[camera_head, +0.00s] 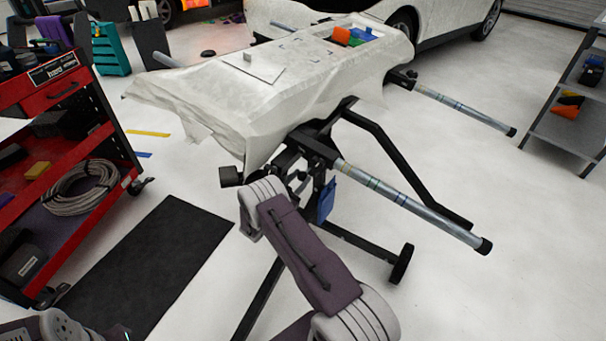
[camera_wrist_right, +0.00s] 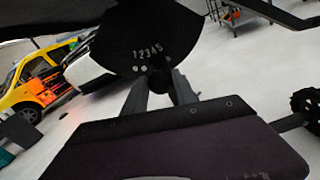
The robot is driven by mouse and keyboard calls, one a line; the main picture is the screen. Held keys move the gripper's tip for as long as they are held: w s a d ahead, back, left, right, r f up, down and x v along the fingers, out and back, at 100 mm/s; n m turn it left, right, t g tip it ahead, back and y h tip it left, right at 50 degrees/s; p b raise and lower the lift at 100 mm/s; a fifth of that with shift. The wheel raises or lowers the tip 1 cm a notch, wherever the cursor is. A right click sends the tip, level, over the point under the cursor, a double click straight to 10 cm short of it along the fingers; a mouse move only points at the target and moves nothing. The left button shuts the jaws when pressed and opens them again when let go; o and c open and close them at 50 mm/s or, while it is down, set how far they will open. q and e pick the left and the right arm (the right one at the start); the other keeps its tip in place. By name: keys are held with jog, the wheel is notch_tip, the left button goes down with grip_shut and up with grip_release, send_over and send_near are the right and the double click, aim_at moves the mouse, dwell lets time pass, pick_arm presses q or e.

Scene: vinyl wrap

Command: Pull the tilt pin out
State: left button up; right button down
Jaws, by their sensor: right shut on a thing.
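The tilt plate (camera_wrist_right: 150,30), a dark rounded plate with numbers and small holes, fills the upper middle of the right wrist view. My right gripper (camera_wrist_right: 164,84) is at its lower edge, its two grey fingers shut on a dark knob, the tilt pin (camera_wrist_right: 159,86). The pin's shaft is hidden, so I cannot tell how deep it sits. In the head view my right arm reaches up to the black stand (camera_head: 363,122) under a white-covered panel (camera_head: 300,95); the fingertips and pin are hidden there. My left gripper is not in view.
Padded bars (camera_head: 400,200) and legs of the stand stick out to the right. A red tool cart (camera_head: 62,82) stands at left beside a black mat (camera_head: 150,262). A grey shelf (camera_head: 565,130) is at right. The floor at lower right is clear.

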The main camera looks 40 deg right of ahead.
jog(key=shift+s+a+f, duration=0.1)
jog(key=shift+f, duration=0.05)
jog(key=c, duration=1)
grip_release()
jog(key=shift+a, duration=0.1)
jog(key=shift+a, duration=0.1)
jog(key=p+v, duration=0.3)
jog(key=v, duration=0.6)
